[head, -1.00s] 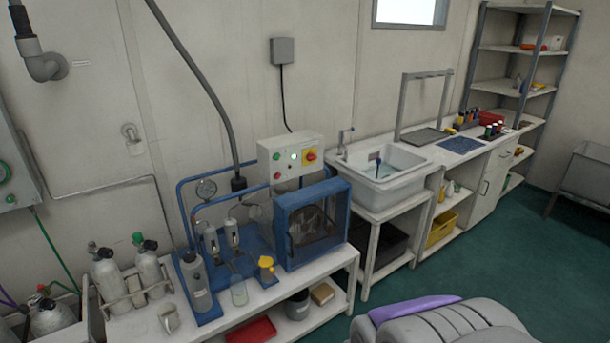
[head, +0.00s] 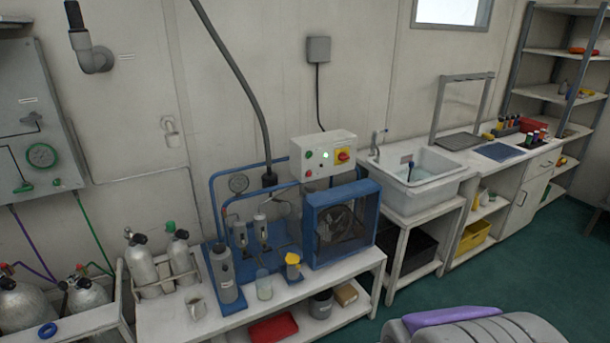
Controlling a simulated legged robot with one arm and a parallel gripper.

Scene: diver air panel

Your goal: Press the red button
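A small red button (head: 308,173) is on the front of a pale grey control box (head: 338,146), at its lower left. A green button (head: 308,154) is above it. A lit pale-green lamp (head: 324,154) and a red-and-yellow switch (head: 343,155) are to the right. The box stands above the blue compressor unit (head: 352,195) on a white bench. My gripper is not in view, so its state and its distance from the button do not show.
The white bench (head: 180,317) holds the compressor, cylinders and small cups. A sink (head: 428,188) stands to its right. A grey object with a purple part (head: 455,313) is at the bottom right. Green floor (head: 535,245) is clear at right.

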